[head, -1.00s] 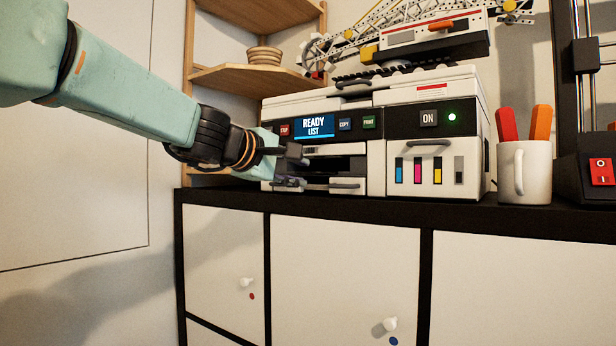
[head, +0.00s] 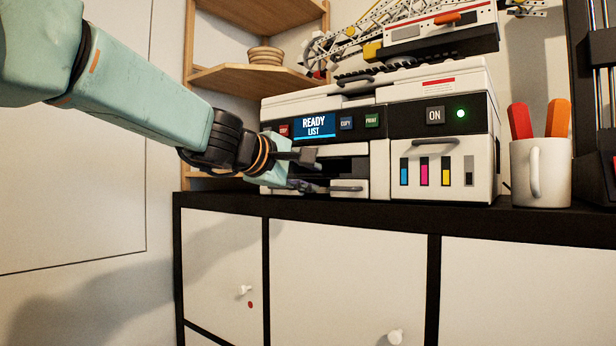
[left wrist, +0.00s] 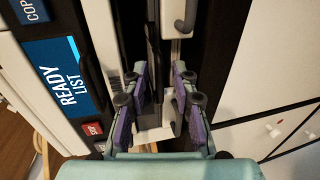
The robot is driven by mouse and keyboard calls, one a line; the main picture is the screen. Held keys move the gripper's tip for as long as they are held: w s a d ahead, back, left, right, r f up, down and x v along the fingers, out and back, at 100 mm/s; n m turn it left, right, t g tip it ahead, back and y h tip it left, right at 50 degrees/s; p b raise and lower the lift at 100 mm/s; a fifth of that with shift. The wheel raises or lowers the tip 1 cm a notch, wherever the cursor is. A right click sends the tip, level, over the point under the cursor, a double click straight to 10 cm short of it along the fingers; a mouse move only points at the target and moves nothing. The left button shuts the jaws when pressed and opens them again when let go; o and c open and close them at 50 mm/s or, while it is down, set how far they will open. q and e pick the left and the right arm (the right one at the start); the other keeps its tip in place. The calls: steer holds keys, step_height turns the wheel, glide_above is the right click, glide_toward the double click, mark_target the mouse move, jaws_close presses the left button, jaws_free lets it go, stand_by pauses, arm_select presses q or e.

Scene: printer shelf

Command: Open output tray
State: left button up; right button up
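The white and black printer (head: 440,150) stands on the cabinet top in the head view. Below its blue "READY LIST" screen (head: 314,126) is a dark output opening (head: 345,168). Under that is a white tray front with a grey handle (head: 347,188); the handle also shows at the top of the left wrist view (left wrist: 186,16). My left gripper (head: 306,172) is at the left part of the opening, one finger above the other. In the left wrist view the purple fingers (left wrist: 157,108) are apart with nothing clearly held between them. Whether they touch the tray is unclear. My right gripper is out of view.
A white mug with red and orange sticks (head: 541,170) stands right of the printer. A corner shelf (head: 252,78) is behind on the left. A crane-like model (head: 410,30) is above the printer. White cabinet doors (head: 345,280) lie below.

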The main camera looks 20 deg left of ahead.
arm_select(q)
steer(key=shift+s+r, duration=0.15)
steer(key=shift+s, duration=0.15)
steer(key=shift+c, duration=1.2)
steer(key=shift+w+a, duration=0.2)
jaws_close()
